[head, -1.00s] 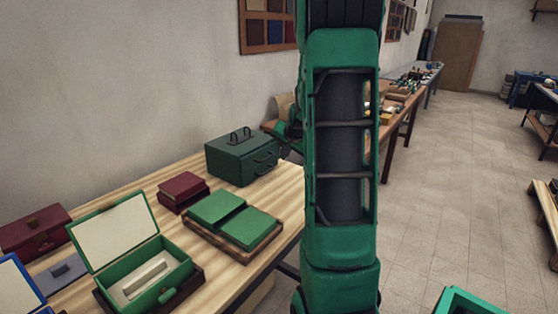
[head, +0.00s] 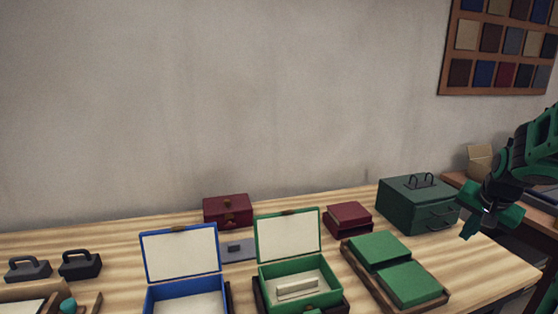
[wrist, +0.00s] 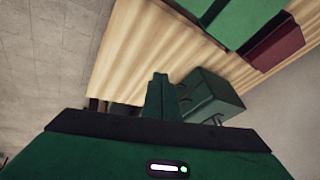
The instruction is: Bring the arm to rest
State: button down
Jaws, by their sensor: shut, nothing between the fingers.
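My gripper (head: 468,231) is at the right side of the head view, in front of the dark green chest and the table's right end. It is shut and empty, its fingers pointing down and to the left. In the wrist view the closed fingers (wrist: 160,96) show as one narrow green shape above the gripper body. The dark green chest (wrist: 212,92) lies just beyond them in that view. I cannot tell the exact gap between fingers and chest.
On the wooden table (head: 330,268) stand an open blue box (head: 180,255), an open green box (head: 288,235), a closed red box (head: 228,210), red cases (head: 348,217), green velvet pads (head: 412,284) and the dark green chest (head: 418,202).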

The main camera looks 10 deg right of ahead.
jog(key=s+a+n+g+y, duration=0.1)
jog(key=s+a+n+g, duration=0.1)
jog(key=s+a, duration=0.6)
jog(key=s+a+f+n+g+y, duration=0.1)
jog(key=s+a+n+g, duration=0.1)
jog(key=s+a, duration=0.7)
jog(key=s+n, duration=0.1)
jog(key=s, duration=0.3)
jog(key=shift+s+a+f+n+g+y, duration=0.15)
jog(key=shift+s+f+n+g+y, duration=0.15)
jog(key=shift+g+y, duration=0.1)
jog(key=shift+w, duration=0.1)
jog(key=shift+w+f, duration=0.2)
jog(key=shift+w, duration=0.4)
jog(key=c, duration=2.4)
grip_release()
jog(key=shift+c, duration=0.2)
